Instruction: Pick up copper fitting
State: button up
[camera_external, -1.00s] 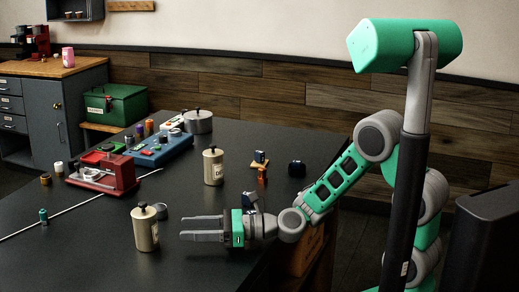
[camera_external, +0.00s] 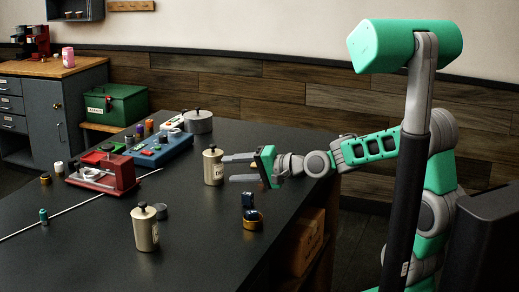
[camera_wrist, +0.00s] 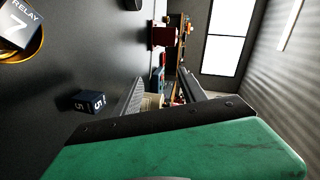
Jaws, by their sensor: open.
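A copper-coloured ring (camera_external: 253,221) lies on the dark table near its right edge, with a dark block in it. It looks like the copper fitting, but I cannot be sure. In the wrist view the ring (camera_wrist: 24,54) is at the upper left, partly cut off, around a block marked "RELAY 7" (camera_wrist: 18,28). My gripper (camera_external: 229,168) is open and empty above the table, behind the ring in the external view, its fingers pointing left. In the wrist view my fingers (camera_wrist: 163,88) are apart; the ring is outside them, to the left.
A cream canister (camera_external: 213,170) stands by my fingertips; contact is unclear. Another canister (camera_external: 145,230) stands at the front. A dark block marked 5 (camera_wrist: 90,102) lies near the ring. A red machine (camera_external: 108,172) and blue case (camera_external: 160,150) stand further left.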

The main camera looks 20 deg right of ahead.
jog(key=w+d+n+t+h, duration=0.1)
jog(key=w+d+n+h, duration=0.3)
jog(key=d, duration=0.5)
jog(key=w+d+n+t+h, duration=0.1)
jog(key=d+n+h, duration=0.1)
jog(key=d+n, duration=0.55)
jog(key=shift+m, duration=0.45)
jog(key=f, duration=0.3)
jog(key=w+f, duration=0.1)
jog(key=shift+d+f, duration=0.35)
jog(key=shift+d, duration=0.05)
jog(key=x, duration=0.5)
jog(key=p+x, duration=0.1)
jog(key=x, duration=0.1)
jog(key=shift+s+a+f, duration=0.15)
jog(key=shift+a+f, duration=0.1)
jog(key=shift+a, duration=0.2)
jog(key=shift+c, duration=0.2)
grip_shut()
